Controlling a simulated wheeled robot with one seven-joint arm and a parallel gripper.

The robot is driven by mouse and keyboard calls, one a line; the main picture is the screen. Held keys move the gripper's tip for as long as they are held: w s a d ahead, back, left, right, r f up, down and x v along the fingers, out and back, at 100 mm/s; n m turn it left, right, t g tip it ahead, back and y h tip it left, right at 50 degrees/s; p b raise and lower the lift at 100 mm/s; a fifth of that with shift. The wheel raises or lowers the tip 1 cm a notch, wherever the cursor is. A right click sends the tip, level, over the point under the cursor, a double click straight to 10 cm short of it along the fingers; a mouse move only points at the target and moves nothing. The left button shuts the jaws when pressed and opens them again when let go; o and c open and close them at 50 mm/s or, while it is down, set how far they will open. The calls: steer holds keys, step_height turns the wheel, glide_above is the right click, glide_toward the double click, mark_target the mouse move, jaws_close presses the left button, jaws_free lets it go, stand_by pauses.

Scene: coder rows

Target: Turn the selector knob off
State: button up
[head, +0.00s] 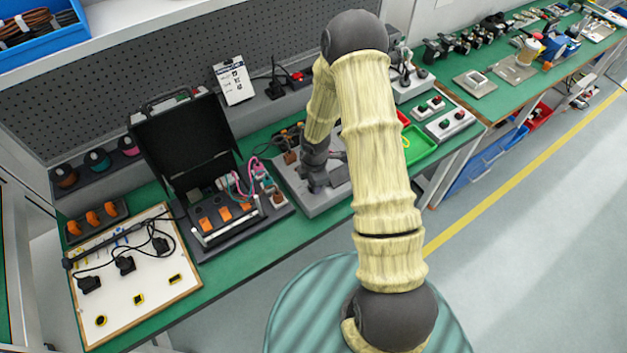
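My gripper (328,180) is at the far end of my arm, low over a grey base plate (318,200) on the green bench. It is small and dark here, and I cannot tell whether its fingers are open or shut. My arm covers part of the plate and whatever is behind it. I cannot make out a selector knob for certain. Left of the gripper, an open black case (185,135) has a front panel (225,225) with orange parts (224,213). Right of my arm are grey control boxes (450,125) with red and green buttons.
A white board (150,295) with black plugs and cables lies at the bench's left end. Pink cables (236,188) rise beside the case. A green tray (420,145) stands right of my arm. The bench front strip (290,245) is clear.

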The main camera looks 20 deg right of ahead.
stand_by(0.4)
steer(key=o, duration=1)
steer(key=shift+c, duration=0.2)
steer(key=shift+r, duration=0.1)
step_height(320, 180, up, 17)
steer(key=shift+s+r+p, duration=0.15)
steer(key=shift+s+p, duration=0.25)
steer(key=s+r+m+t, duration=0.2)
steer(key=s+r+m, duration=0.7)
steer(key=m, duration=1)
steer(key=s, duration=0.4)
steer(key=shift+s, duration=0.35)
